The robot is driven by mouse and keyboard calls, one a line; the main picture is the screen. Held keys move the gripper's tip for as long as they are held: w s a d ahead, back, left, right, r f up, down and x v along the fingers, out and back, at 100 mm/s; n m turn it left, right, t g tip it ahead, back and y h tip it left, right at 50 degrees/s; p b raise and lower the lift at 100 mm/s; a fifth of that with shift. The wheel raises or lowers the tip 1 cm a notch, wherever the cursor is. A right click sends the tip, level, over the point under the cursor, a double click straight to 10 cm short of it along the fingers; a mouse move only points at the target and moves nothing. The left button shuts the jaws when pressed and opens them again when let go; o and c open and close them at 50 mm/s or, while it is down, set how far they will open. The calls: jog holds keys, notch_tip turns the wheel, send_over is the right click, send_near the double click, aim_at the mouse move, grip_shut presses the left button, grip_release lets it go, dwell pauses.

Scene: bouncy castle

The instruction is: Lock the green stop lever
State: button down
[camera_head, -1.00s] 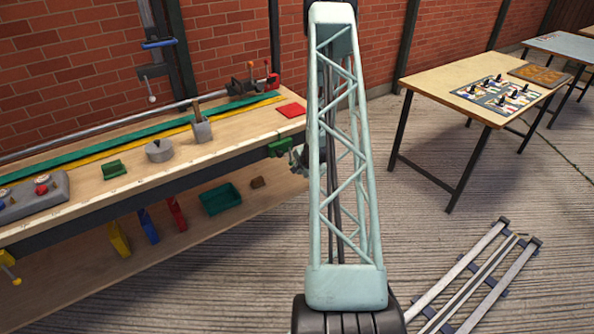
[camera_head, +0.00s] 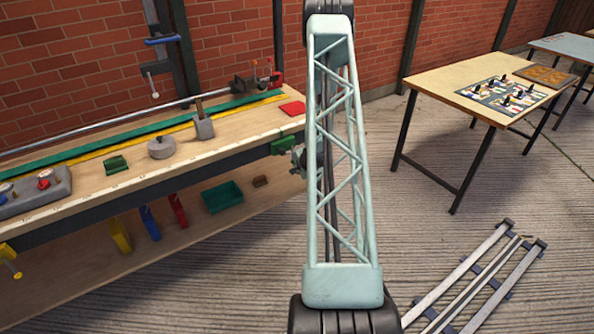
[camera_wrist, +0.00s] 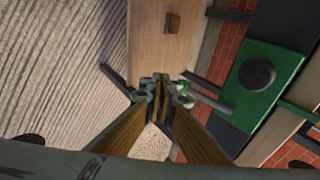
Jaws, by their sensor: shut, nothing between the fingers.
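A green block (camera_head: 284,146) is mounted on the front edge of the workbench, left of my lattice arm link. In the wrist view a green block (camera_wrist: 285,62) with a dark round knob (camera_wrist: 256,74) shows at right. A grey rod (camera_wrist: 208,97) with a small green part sticks out beside my fingertips; it looks like the stop lever, but its link to the block is unclear. My gripper (camera_wrist: 160,86) is shut and empty, its tips close to the rod's near end. Contact cannot be told. In the head view the gripper is mostly hidden behind my arm.
The workbench (camera_head: 235,140) carries a red pad (camera_head: 292,108), grey weights and a green clip (camera_head: 115,164). A green bin (camera_head: 222,197) sits on its lower shelf. A game table (camera_head: 445,75) stands at right, with metal rails (camera_head: 480,280) on the floor before it.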

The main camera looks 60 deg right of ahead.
jog(key=shift+w+d+f, duration=0.2)
jog(key=shift+w, duration=0.1)
dwell(0.5)
jog(key=s+a+f, duration=0.2)
jog(key=s+a, duration=0.6)
jog(key=s, duration=0.2)
jog(key=shift+s+a+f+p, duration=0.3)
jog(key=shift+s+f+p, duration=0.05)
jog(key=shift+p, duration=0.1)
dwell(0.8)
